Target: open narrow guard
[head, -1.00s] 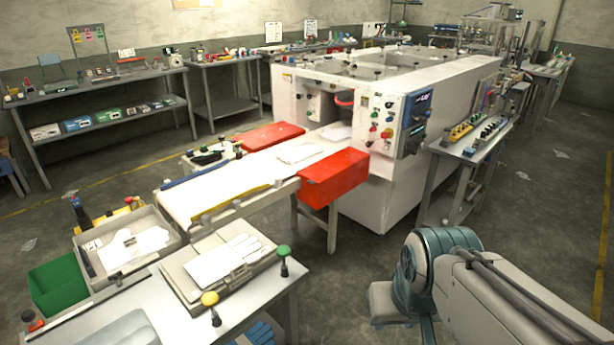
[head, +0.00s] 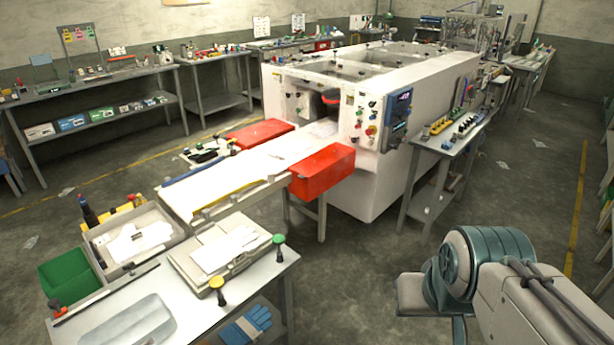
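A large white machine (head: 395,170) stands in the middle of the room, with a control panel of coloured buttons on its near face. Two red covers flank its white conveyor bed (head: 240,180): a nearer, larger red box (head: 322,170) on the right and a flatter red cover (head: 260,134) on the left. Which part is the narrow guard I cannot tell. Both red covers look lowered. My arm shows at the lower right, well apart from the machine. My gripper is out of the picture.
A green bin (head: 70,282) is at the left. A side table (head: 450,140) stands right of the machine. The floor (head: 380,260) before the machine is clear.

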